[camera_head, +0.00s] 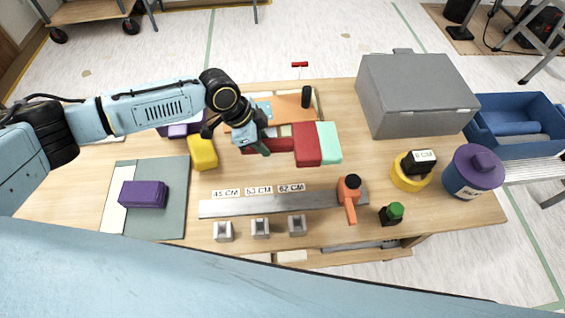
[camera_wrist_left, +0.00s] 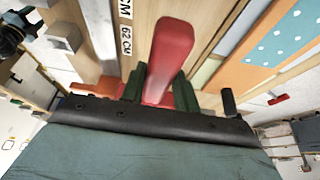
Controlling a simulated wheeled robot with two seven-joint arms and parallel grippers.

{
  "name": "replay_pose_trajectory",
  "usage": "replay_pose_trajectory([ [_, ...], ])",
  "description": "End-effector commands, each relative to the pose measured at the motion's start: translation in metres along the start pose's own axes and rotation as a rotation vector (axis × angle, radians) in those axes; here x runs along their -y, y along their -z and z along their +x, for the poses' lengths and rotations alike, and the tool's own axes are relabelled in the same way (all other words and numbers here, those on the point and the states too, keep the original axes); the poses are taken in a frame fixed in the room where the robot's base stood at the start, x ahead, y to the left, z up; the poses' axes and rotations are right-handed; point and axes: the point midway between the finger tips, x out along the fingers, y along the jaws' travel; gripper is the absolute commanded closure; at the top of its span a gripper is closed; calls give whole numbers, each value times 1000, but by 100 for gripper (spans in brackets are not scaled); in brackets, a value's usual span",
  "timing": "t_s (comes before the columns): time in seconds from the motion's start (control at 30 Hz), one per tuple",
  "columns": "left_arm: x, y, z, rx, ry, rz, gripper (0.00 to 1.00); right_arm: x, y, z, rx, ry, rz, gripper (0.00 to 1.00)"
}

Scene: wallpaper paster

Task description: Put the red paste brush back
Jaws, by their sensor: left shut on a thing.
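The red paste brush (camera_head: 307,145) is above or on the middle of the wooden table, with a broad red part and a pale mint-green edge at its right. My left gripper (camera_head: 264,146) comes down at its left part and is shut on it. In the left wrist view the dark green fingertips (camera_wrist_left: 160,90) close around a red part of the brush (camera_wrist_left: 170,45), which sticks out between them. I cannot tell whether the brush touches the table. The gripper hides some of it. My right gripper is not in view.
A grey box (camera_head: 415,95) stands at back right, a purple-lidded jar (camera_head: 472,172) and yellow ring (camera_head: 410,172) at right. A yellow block (camera_head: 202,152) is left of the gripper. A metal strip (camera_head: 265,206) and orange-handled tool (camera_head: 348,192) lie in front. A black cylinder (camera_head: 306,97) stands behind.

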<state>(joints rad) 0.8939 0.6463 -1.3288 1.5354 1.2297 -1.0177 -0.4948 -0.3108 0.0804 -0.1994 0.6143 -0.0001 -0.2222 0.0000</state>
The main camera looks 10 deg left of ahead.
Motion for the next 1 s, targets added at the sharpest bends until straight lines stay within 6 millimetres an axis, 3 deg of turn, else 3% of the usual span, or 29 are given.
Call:
replay_pose_trajectory([
  [0.2,-1,-14,35,2,-3,-2,98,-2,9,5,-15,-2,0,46],
  [0.6,-1,-33,81,1,-2,-2,98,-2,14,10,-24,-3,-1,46],
  [0.87,-1,-36,85,3,-1,0,98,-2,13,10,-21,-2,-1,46],
  [0.9,-1,-37,85,5,-2,0,67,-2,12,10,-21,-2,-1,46],
  [1.0,-1,-37,85,5,-2,0,54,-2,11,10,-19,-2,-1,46],
])
